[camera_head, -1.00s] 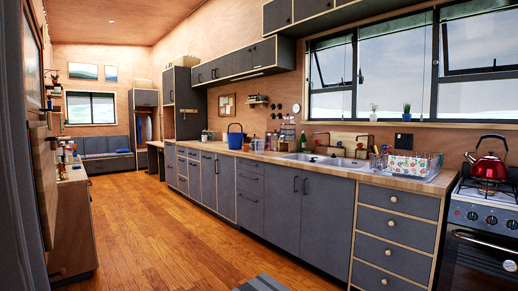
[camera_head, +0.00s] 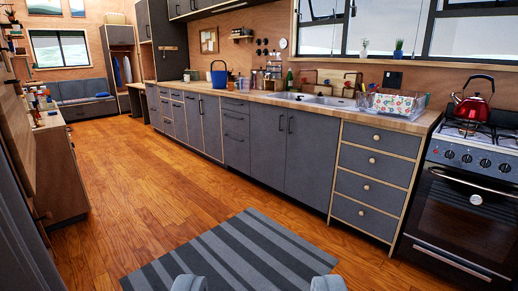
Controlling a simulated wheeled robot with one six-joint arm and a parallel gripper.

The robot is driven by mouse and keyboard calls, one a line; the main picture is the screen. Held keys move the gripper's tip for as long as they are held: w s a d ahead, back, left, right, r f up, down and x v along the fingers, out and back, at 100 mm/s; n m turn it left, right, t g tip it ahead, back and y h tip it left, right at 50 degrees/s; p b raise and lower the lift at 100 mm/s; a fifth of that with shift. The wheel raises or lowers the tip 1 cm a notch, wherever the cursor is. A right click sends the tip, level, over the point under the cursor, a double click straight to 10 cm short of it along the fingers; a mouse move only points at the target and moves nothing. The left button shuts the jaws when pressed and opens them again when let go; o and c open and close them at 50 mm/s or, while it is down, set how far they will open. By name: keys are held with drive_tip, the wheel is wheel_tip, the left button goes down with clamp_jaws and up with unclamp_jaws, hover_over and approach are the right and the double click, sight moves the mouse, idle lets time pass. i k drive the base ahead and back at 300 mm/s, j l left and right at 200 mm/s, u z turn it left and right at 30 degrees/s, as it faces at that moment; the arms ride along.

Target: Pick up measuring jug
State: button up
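I cannot make out a measuring jug for certain in this view. Small items stand on the long kitchen counter (camera_head: 420,121) and on the left counter (camera_head: 52,120), too small and far to tell apart. My gripper (camera_head: 258,284) shows only as two grey fingertips at the bottom edge. They are wide apart with nothing visible between them, over the striped rug and far from the counters.
A blue bucket (camera_head: 218,78), a sink (camera_head: 315,100) and a patterned box (camera_head: 399,103) are along the long counter. A red kettle (camera_head: 473,106) sits on the stove (camera_head: 465,180) at right. A striped rug (camera_head: 232,258) lies in front; the wooden floor (camera_head: 150,190) is clear.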

sight(244, 82)
drive_tip(key=i, duration=4.35)
drive_tip(key=i+u, duration=0.1)
drive_tip(key=i, duration=0.45)
drive_tip(key=i+l+u, duration=0.15)
drive_tip(key=i, duration=0.4)
drive_tip(key=i+l+u, duration=0.1)
drive_tip(key=i, duration=0.45)
